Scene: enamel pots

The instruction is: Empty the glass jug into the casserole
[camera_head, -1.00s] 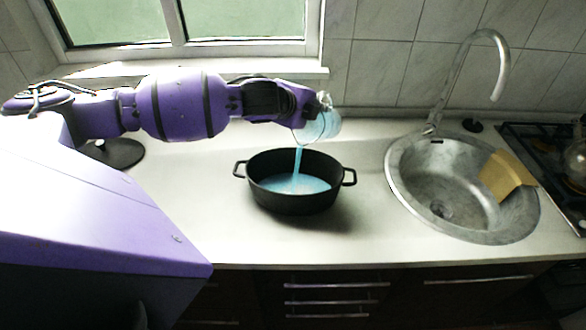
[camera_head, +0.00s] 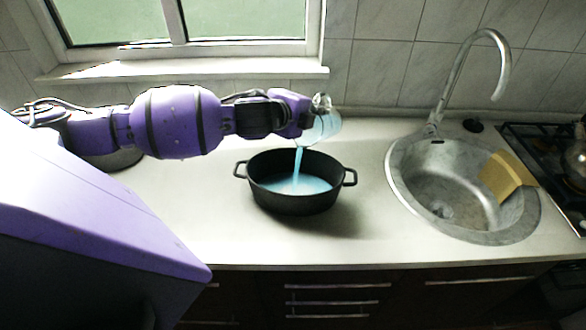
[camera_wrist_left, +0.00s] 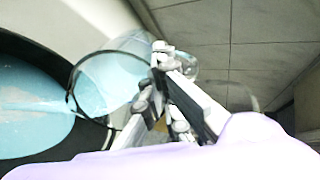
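The glass jug (camera_head: 321,129) is tilted over the black casserole (camera_head: 296,204), and a stream of blue liquid (camera_head: 298,160) falls from it into the pot. Blue liquid covers the casserole's floor. My left gripper (camera_head: 320,103) is above the pot's back edge, shut on the jug. In the left wrist view the gripper fingers (camera_wrist_left: 172,95) are at the jug (camera_wrist_left: 108,82), whose round mouth faces the casserole (camera_wrist_left: 20,60) at the left. The exact finger contact is partly hidden. My right gripper is not in view.
A stove (camera_head: 545,150) stands at the far right. The counter in front of the casserole is clear.

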